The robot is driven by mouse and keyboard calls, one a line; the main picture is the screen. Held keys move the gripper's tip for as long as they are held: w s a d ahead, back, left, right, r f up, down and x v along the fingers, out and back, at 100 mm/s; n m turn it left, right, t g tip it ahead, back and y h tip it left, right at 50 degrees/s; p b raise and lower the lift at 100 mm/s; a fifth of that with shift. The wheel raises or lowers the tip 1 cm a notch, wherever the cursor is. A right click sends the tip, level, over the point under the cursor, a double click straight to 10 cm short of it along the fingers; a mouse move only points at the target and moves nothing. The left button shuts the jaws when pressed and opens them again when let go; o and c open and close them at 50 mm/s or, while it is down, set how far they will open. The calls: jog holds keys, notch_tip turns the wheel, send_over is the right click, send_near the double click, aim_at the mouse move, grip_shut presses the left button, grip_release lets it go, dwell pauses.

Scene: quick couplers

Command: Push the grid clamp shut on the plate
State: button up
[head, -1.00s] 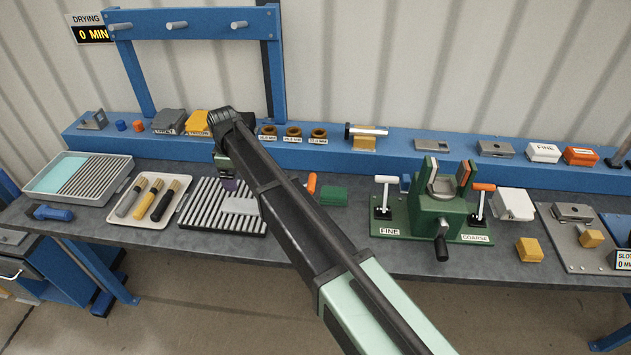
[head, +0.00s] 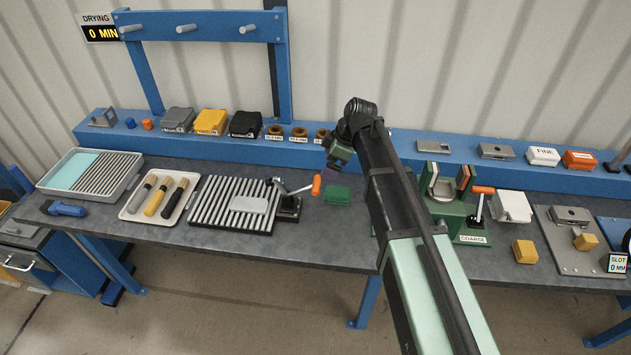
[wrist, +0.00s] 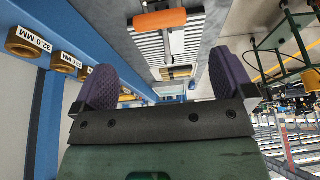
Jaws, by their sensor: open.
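The grid (head: 207,196), a black tray with pale ribs, lies on the bench left of centre. The plate (head: 248,204), a flat light grey slab, rests on its right part. The grid clamp (head: 289,205) stands at the grid's right edge, its orange-tipped handle (head: 316,185) leaning out to the right. Whether its dark arm touches the plate is too small to tell. The orange handle also shows in the wrist view (wrist: 160,20), beyond the fingertips. My gripper (head: 335,165) is open and empty, above and behind the handle on its right side. Its purple pads (wrist: 165,85) are wide apart.
A green block (head: 337,195) lies just right of the handle. Ring gauges (head: 298,133) line the blue ledge behind. A tray with brushes (head: 160,197) is left of the grid. My arm hides part of the green vise (head: 452,212) to the right.

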aim_at(318, 182)
jog(key=b+x, duration=1)
jog(key=x, duration=0.1)
jog(key=shift+d+f, duration=0.15)
jog(key=shift+d, duration=0.05)
jog(key=shift+r, duration=0.2)
jog(key=shift+c, duration=0.2)
